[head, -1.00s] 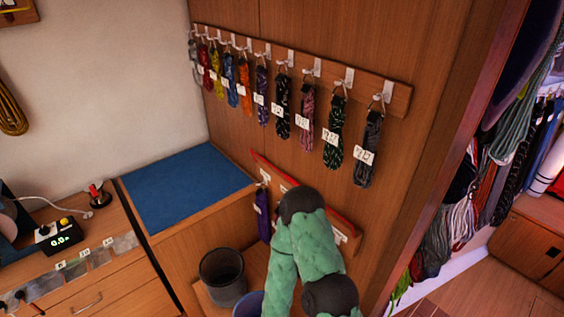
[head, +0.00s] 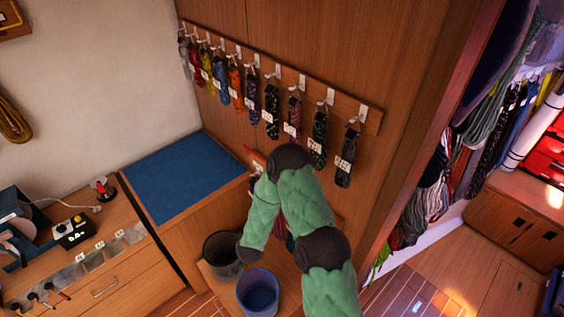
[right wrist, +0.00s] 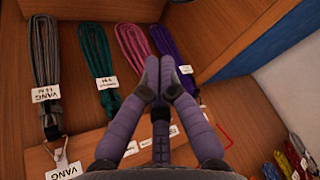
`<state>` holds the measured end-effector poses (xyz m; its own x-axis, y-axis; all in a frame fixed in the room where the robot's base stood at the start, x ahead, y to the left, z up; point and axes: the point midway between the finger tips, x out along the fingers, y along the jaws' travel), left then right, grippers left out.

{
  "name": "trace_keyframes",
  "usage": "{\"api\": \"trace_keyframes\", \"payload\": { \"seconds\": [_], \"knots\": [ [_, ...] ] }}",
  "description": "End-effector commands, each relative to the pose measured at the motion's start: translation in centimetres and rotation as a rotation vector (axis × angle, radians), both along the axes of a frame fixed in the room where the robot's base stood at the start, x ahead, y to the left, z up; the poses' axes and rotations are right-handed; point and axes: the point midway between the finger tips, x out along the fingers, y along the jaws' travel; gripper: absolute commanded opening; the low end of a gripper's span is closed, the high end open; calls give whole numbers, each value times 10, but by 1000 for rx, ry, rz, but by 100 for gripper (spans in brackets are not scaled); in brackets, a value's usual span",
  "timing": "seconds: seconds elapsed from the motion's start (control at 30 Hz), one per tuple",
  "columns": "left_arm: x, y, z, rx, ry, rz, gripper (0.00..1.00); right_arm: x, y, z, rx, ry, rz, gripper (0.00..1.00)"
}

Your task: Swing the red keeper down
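The red keeper (head: 254,157) is mostly hidden behind my right arm in the head view; only its upper left end shows on the lower rack. A thin red edge of the keeper (right wrist: 228,139) shows in the right wrist view, to the right of the fingers. My right gripper (right wrist: 159,66) has its purple fingers together, with nothing visible between them. It is in front of the hanging hanks, between the pink hank (right wrist: 138,55) and the purple hank (right wrist: 172,52), apart from the visible red edge. The head view hides this gripper. My left gripper is out of view.
A teal hank (right wrist: 98,60) and a grey hank (right wrist: 46,60) hang on the lower rack. The upper rack (head: 368,115) holds a row of tagged hanks. A dark bin (head: 222,262) and a blue bin (head: 258,297) stand below. The blue mat (head: 180,178) is clear.

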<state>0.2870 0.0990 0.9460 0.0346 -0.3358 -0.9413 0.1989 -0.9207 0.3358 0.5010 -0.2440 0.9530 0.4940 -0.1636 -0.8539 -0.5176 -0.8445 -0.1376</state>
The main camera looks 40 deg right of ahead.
Motion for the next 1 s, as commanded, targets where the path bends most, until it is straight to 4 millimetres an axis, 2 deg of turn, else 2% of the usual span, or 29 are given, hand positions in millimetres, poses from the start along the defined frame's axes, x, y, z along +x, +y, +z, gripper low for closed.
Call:
{"api": "trace_keyframes", "payload": {
  "seconds": [0.03,0.1,0.2,0.37,0.5,0.6,0.7,0.83,1.0],
  "knots": [
    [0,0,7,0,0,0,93,23,-19,19,-56,-51,-57,0],
    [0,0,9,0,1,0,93,50,-47,41,-136,-113,-138,0],
    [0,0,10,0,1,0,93,80,-84,75,-246,-186,-260,0],
    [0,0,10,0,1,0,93,108,-136,131,-403,-260,-472,0],
    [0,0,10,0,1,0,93,112,-168,178,-508,-276,-659,0],
    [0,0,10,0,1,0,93,109,-182,204,-559,-266,-771,0],
    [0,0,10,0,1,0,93,104,-190,222,-588,-246,-858,0],
    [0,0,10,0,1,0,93,99,-194,235,-606,-224,-923,0],
    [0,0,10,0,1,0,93,96,-195,240,-612,-213,-948,0]
  ]
}}
